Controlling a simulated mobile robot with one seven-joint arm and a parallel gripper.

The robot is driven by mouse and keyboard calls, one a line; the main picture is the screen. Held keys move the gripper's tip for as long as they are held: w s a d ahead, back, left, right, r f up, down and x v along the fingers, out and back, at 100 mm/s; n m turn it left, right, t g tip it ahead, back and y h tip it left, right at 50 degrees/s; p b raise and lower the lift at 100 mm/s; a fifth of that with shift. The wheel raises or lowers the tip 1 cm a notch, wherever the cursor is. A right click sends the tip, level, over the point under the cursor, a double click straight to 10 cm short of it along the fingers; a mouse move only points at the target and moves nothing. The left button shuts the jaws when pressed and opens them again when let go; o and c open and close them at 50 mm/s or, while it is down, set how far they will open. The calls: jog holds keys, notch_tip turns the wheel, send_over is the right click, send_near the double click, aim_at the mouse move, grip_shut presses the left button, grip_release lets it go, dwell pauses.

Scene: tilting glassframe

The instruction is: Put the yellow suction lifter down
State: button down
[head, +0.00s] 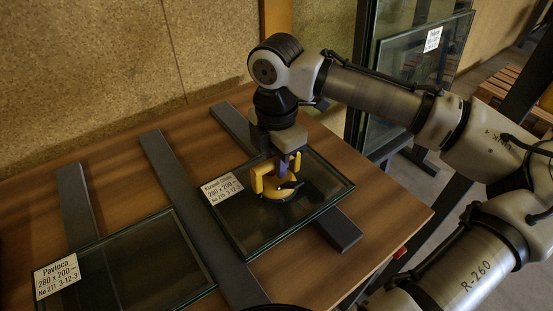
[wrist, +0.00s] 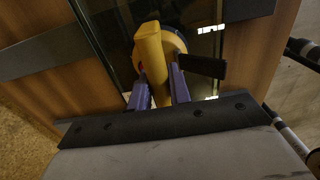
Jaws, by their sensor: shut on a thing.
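The yellow suction lifter (head: 274,186) sits on the right-hand glass pane (head: 312,203), which lies across dark grey bars on the wooden table. My gripper (head: 287,166) comes down from above and is shut on the lifter's handle. In the wrist view the yellow handle of the lifter (wrist: 149,45) shows between the two bluish fingers of my gripper (wrist: 160,85). The lifter's round base appears to rest on the glass; whether the cup is stuck to it I cannot tell. The pane carries a white label (head: 221,188).
A second glass pane (head: 130,275) with a white label lies to the left on the table (head: 110,152). Dark grey bars (head: 76,205) run under both panes. Upright glass panes (head: 425,52) stand behind on the right. A cork-like wall closes off the back left.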

jog(key=shift+f, duration=0.15)
jog(key=c, duration=1.3)
grip_release()
notch_tip(320, 180, up, 12)
